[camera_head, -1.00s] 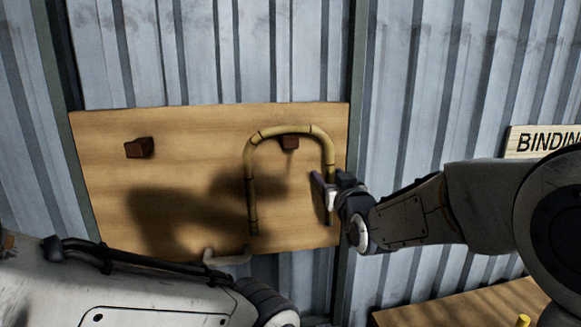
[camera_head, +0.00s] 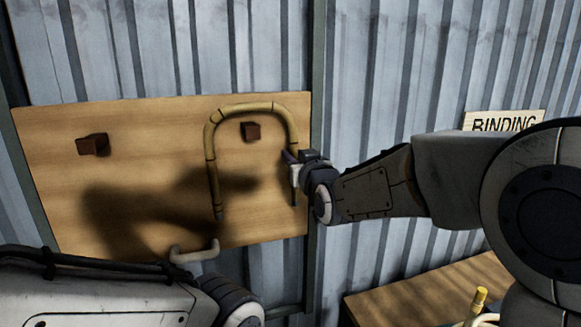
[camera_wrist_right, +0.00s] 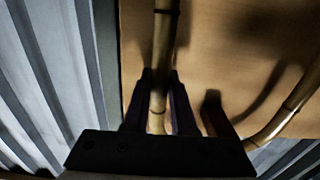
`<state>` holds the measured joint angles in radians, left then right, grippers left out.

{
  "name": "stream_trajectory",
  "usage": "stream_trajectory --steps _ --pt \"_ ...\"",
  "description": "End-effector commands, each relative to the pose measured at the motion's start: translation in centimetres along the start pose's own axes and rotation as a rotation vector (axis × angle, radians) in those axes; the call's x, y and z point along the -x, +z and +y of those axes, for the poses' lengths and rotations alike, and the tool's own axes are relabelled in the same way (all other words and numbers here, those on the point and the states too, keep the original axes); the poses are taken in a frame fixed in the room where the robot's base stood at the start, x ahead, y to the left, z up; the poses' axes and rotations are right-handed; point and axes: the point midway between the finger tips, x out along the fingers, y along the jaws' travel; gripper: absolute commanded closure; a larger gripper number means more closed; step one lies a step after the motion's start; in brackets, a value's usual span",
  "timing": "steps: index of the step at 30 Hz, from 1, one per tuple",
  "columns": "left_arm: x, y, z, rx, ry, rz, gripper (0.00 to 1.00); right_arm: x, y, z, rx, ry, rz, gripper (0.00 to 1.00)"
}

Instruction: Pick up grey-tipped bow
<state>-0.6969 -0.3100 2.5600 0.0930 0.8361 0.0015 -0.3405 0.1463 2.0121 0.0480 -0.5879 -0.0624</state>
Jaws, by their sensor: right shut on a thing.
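The bow (camera_head: 211,155) is a tan bamboo-like rod bent into an upside-down U, with dark bands and dark greyish lower ends. It stands upright in front of the wooden board, and its arch is above the right dark peg (camera_head: 251,131) with a gap between them. My right gripper (camera_head: 292,168) is shut on the bow's right leg. In the right wrist view both dark fingers (camera_wrist_right: 160,80) flank that leg (camera_wrist_right: 163,45), and the bow's other side (camera_wrist_right: 295,105) curves at the right. My left gripper is out of view; only my left arm shows at the lower left.
The board (camera_head: 150,205) is on a corrugated metal wall and carries another dark peg (camera_head: 92,144) at left, which is bare. A pale curved piece (camera_head: 195,253) is at its lower edge. A wooden table (camera_head: 400,300) and a "BINDING" sign (camera_head: 503,122) are at right.

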Motion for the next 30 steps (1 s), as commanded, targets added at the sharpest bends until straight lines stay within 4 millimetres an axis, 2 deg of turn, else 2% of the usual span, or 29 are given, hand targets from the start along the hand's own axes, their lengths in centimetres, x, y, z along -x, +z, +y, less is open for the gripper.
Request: stream_trajectory --steps 7,13,15,19,24,30 --pt "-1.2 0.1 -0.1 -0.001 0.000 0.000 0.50 0.1 -6.3 0.1 -0.002 0.000 0.012 1.00" --pt "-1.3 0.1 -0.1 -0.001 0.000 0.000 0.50 0.1 -12.1 0.2 -0.002 -0.001 0.009 1.00" --pt "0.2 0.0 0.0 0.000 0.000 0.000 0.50 0.1 -14.6 0.3 -0.002 0.000 0.007 1.00" --pt "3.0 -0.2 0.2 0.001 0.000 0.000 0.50 0.1 -18.4 0.4 -0.002 -0.001 0.003 1.00" --pt "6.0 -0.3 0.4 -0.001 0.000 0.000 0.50 0.0 -21.7 0.5 -0.001 -0.001 0.002 1.00" --pt "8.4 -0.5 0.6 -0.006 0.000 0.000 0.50 0.0 -24.3 0.5 -0.001 -0.001 0.001 1.00"
